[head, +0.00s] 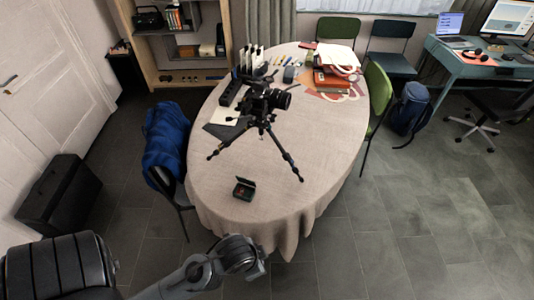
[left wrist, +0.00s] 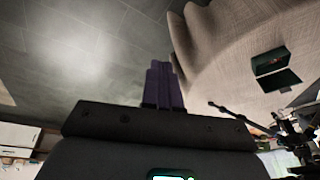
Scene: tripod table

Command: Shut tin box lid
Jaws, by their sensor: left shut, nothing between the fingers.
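The small dark green tin box (head: 243,191) sits near the front end of the oval table, with something reddish inside. Its lid (head: 246,182) stands open on the far side. In the left wrist view the tin box (left wrist: 269,59) shows at the upper right, with its lid (left wrist: 278,81) open below it. My left gripper (left wrist: 163,68) is shut and empty, its fingers together. It is apart from the box, off the table's front edge, over the floor. In the head view my left arm comes in at the bottom; its fingers cannot be made out. My right gripper is not in view.
A tripod with a camera (head: 265,104) stands behind the box, its legs spread on the tablecloth (head: 215,185). A blue jacket (head: 168,140) hangs over a chair on the left. The cloth around the box is clear.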

